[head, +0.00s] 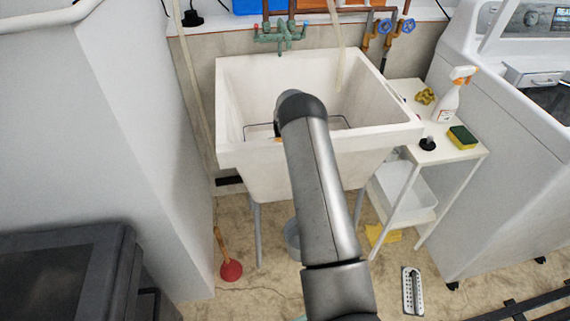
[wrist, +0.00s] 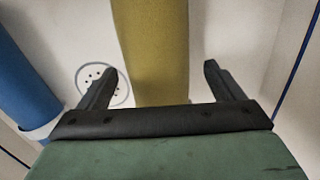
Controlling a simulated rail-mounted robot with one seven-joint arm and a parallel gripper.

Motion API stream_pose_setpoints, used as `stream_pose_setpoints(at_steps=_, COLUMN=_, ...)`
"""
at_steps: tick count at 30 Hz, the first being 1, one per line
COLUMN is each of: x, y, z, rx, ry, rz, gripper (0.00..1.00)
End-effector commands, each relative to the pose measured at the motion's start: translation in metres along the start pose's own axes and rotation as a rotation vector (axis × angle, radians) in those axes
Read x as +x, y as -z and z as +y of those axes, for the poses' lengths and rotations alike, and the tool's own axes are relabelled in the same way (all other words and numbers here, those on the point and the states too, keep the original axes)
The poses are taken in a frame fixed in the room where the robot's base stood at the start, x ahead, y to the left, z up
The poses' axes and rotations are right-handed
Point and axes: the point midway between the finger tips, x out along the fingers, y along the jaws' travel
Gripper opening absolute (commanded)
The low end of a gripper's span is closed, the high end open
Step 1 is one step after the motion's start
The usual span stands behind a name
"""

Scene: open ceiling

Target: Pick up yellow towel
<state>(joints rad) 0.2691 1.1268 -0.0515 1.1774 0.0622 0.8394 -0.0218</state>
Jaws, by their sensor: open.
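A long mustard-yellow towel (wrist: 155,35) runs down the middle of the wrist view, inside the white sink. My gripper (wrist: 161,68) is open, with one dark finger on each side of the towel and a gap to each. The towel's lower end is hidden behind the gripper body. I cannot tell if the fingers are level with it in depth. In the head view my arm reaches into the sink (head: 245,100) and hides the gripper and the towel.
A blue roll-like thing (wrist: 22,80) lies left of the gripper, near the drain (wrist: 95,78). A white side table (head: 400,110) holds a spray bottle (head: 451,98), a sponge (head: 462,137) and a crumpled yellow thing (head: 425,96). A yellow cloth (head: 382,233) lies on the floor.

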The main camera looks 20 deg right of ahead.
Motion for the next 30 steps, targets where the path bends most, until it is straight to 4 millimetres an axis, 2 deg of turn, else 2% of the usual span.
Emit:
stream_pose_setpoints(at_steps=3, x=0.010, y=0.000, z=0.000, rx=0.000, ry=0.000, rz=0.000, gripper=0.88)
stream_pose_setpoints(at_steps=10, x=0.011, y=0.000, z=0.000, rx=0.000, ry=0.000, rz=0.001, gripper=0.88)
stream_pose_setpoints(at_steps=11, x=0.011, y=0.000, z=0.000, rx=0.000, ry=0.000, rz=0.001, gripper=0.82)
stream_pose_setpoints(at_steps=17, x=0.011, y=0.000, z=0.000, rx=0.000, ry=0.000, rz=0.001, gripper=0.26)
stream_pose_setpoints(at_steps=25, x=0.008, y=0.001, z=0.000, rx=0.000, ry=0.000, rz=0.003, gripper=0.26)
stream_pose_setpoints(at_steps=30, x=-0.014, y=0.002, z=0.000, rx=0.000, ry=0.000, rz=0.006, gripper=0.26)
